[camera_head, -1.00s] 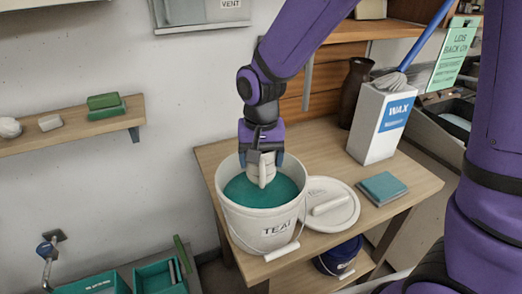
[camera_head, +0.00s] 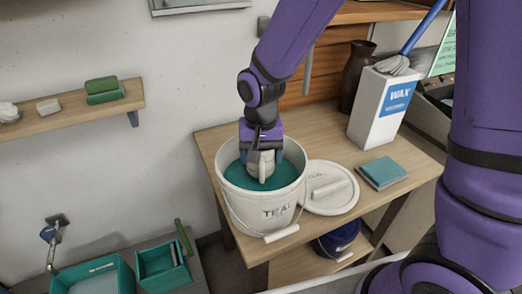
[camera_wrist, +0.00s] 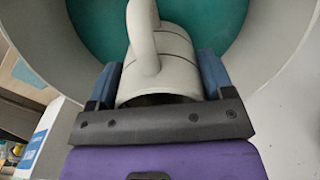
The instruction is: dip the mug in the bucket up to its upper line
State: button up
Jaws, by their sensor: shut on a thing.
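The pale mug (camera_wrist: 165,72) is held between the two blue fingers of my gripper (camera_wrist: 158,78), with its handle facing the wrist camera. Dark lines ring the mug's body. In the head view my gripper (camera_head: 262,158) points down inside the white bucket (camera_head: 262,210), marked TEAL. The mug (camera_head: 261,165) is inside the bucket mouth, with its lower end at the teal glaze (camera_head: 237,177). The wrist view shows the glaze (camera_wrist: 105,25) beyond the mug. Whether the mug's lower end is under the surface, and how deep, I cannot tell.
The bucket stands on a wooden table (camera_head: 310,140). A white lid (camera_head: 345,198) lies beside it at the right, and a teal book-like block (camera_head: 382,172) lies farther right. A WAX box (camera_head: 382,108) stands behind. A dark blue bucket (camera_head: 337,240) sits on the lower shelf.

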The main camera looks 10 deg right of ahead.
jog(key=shift+f, duration=2.2)
jog(key=shift+f, duration=0.15)
jog(key=shift+f, duration=0.95)
jog(key=shift+f, duration=0.1)
jog(key=shift+r, duration=4.3)
notch_tip(320, 180, up, 10)
